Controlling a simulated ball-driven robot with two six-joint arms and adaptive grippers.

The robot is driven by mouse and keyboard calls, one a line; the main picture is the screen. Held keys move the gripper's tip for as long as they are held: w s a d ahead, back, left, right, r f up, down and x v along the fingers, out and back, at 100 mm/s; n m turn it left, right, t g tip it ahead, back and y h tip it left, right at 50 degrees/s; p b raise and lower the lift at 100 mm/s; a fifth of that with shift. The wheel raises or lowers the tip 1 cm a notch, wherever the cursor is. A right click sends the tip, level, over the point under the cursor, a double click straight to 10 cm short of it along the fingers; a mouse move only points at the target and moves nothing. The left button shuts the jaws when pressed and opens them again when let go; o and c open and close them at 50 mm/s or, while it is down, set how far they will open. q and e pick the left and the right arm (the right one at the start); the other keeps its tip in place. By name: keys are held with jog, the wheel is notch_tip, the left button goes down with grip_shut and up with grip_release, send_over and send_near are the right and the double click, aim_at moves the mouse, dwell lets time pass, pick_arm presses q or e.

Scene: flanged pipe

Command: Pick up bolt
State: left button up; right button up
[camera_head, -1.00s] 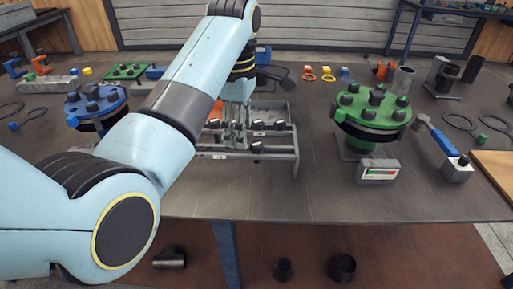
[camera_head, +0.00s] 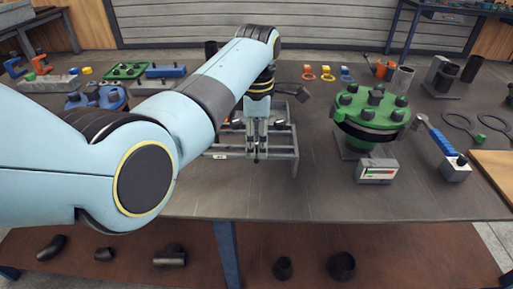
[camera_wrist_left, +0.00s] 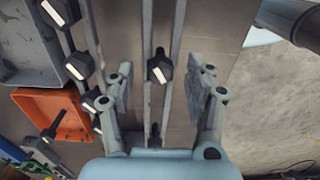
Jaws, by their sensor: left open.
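My left gripper (camera_head: 257,152) points down over the grey metal rack (camera_head: 292,150) in the middle of the table. In the left wrist view its two fingers (camera_wrist_left: 162,80) are apart, with nothing held. A dark hex-headed bolt (camera_wrist_left: 159,67) sits between two rack rails, in the gap between the fingers and apart from both. Another dark bolt (camera_wrist_left: 155,132) sits lower in that view, near the gripper's base. Several more bolts stand along the rail to the left, one of them near the left finger (camera_wrist_left: 78,66). In the head view the gripper hides most of the bolts.
An orange bin (camera_wrist_left: 52,112) and a grey bin (camera_wrist_left: 25,45) lie left of the rack in the wrist view. A blue flange (camera_head: 95,97) is partly behind my arm.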

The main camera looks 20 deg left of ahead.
pick_arm(q)
jog(key=shift+f, duration=0.35)
grip_shut()
jog(key=shift+r, duration=0.2)
